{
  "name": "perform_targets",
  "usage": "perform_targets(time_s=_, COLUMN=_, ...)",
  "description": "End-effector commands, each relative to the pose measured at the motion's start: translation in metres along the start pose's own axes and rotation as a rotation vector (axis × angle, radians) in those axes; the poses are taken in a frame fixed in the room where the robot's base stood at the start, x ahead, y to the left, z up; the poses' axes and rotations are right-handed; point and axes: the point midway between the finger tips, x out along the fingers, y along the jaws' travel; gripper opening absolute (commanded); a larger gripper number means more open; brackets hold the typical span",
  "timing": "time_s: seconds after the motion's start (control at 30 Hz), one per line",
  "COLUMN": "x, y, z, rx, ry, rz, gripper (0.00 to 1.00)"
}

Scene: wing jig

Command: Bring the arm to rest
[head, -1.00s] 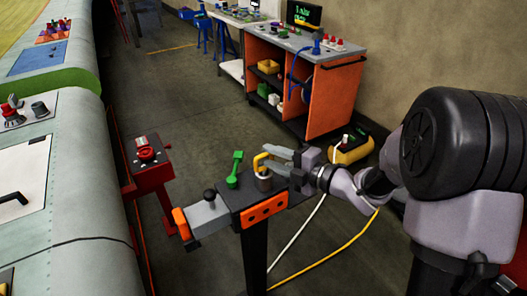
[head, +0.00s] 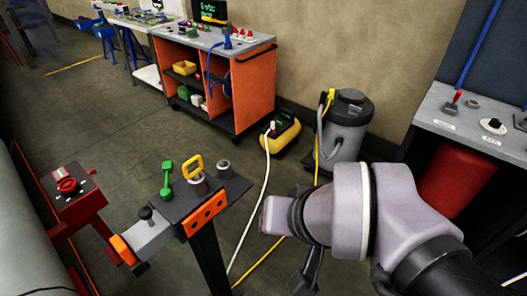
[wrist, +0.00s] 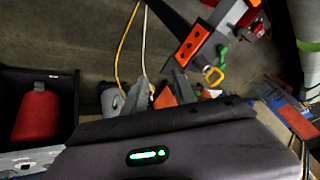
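My gripper (wrist: 161,74) is in the wrist view, with its two grey fingers apart and nothing held between them. In the head view my wrist and forearm fill the lower right and mostly hide the gripper. My arm is to the right of the small black and orange stand (head: 205,212), apart from it. A yellow-handled piece (head: 194,166) sits upright in a grey holder on the stand, and it also shows in the wrist view (wrist: 214,76). A green-handled piece (head: 167,180) stands beside it.
A red post fixture (head: 68,187) stands at the left. Behind are an orange cart (head: 255,90), a yellow case (head: 281,132) and a grey vacuum (head: 345,125). A grey bench (head: 450,120) with a red tank is at the right. Cables cross the floor.

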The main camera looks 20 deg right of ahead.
Motion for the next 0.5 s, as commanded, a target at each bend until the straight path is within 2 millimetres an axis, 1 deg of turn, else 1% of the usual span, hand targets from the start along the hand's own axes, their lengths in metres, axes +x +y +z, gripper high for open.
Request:
perform_targets(time_s=0.03, x=-0.005, y=-0.006, z=0.014, rx=0.045, ry=-0.033, rz=-0.027, gripper=0.33)
perform_targets(time_s=0.1, x=-0.009, y=-0.011, z=0.025, rx=0.086, ry=-0.066, rz=-0.045, gripper=0.33)
perform_targets(time_s=0.33, x=-0.008, y=-0.011, z=0.027, rx=0.091, ry=-0.073, rz=-0.047, gripper=0.33)
perform_targets(time_s=0.37, x=-0.005, y=-0.01, z=0.029, rx=0.091, ry=-0.072, rz=-0.047, gripper=0.33)
perform_targets(time_s=0.47, x=0.015, y=-0.004, z=0.04, rx=0.09, ry=-0.072, rz=-0.046, gripper=0.33)
perform_targets(time_s=0.5, x=0.016, y=-0.004, z=0.041, rx=0.09, ry=-0.072, rz=-0.046, gripper=0.33)
